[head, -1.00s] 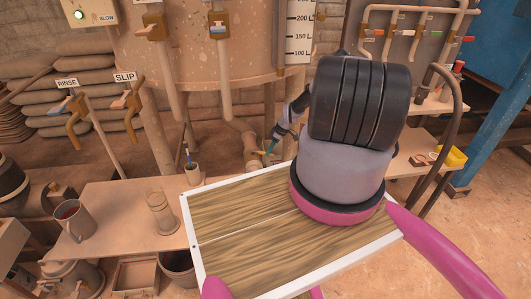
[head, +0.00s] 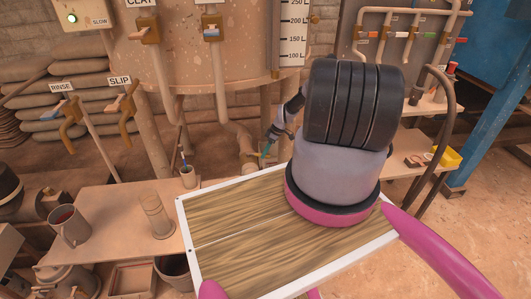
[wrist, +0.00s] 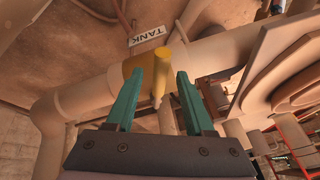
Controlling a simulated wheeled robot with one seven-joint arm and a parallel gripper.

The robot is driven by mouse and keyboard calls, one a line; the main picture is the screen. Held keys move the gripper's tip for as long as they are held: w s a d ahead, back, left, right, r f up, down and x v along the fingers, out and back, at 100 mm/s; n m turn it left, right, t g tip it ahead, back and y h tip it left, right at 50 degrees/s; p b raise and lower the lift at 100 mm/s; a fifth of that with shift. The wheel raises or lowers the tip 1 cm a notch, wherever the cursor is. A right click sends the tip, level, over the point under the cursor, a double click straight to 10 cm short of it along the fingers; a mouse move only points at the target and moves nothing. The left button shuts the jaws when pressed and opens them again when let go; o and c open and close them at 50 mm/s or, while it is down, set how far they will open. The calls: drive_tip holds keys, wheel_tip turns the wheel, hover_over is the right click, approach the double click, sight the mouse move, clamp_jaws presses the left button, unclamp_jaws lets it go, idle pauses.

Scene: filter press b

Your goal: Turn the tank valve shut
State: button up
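The tank valve shows in the wrist view as a yellow body (wrist: 136,64) on a thick beige pipe, with a stubby yellow lever (wrist: 160,78) pointing down in the picture. A white TANK label (wrist: 147,36) is just above it. My gripper (wrist: 158,74) is open. Its two teal fingers stand on either side of the lever, with a visible gap to each; I cannot tell how deep the lever sits between them. In the head view my gripper (head: 265,148) is small, beside the low pipe under the big tank (head: 235,75); my arm hides part of this area.
Other valves, labelled RINSE (head: 66,112) and SLIP (head: 124,107), stand at left. A bench (head: 115,200) holds a mug (head: 68,226), a glass cylinder (head: 156,216) and a small brush pot (head: 188,177). A blue post (head: 490,130) stands at right. Open floor lies at lower right.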

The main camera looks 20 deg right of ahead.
drive_tip(key=w+v, duration=0.1)
drive_tip(key=v, duration=0.9)
drive_tip(key=shift+s+d+r, duration=0.2)
drive_tip(key=shift+s+r, duration=0.15)
drive_tip(key=shift+s, duration=0.2)
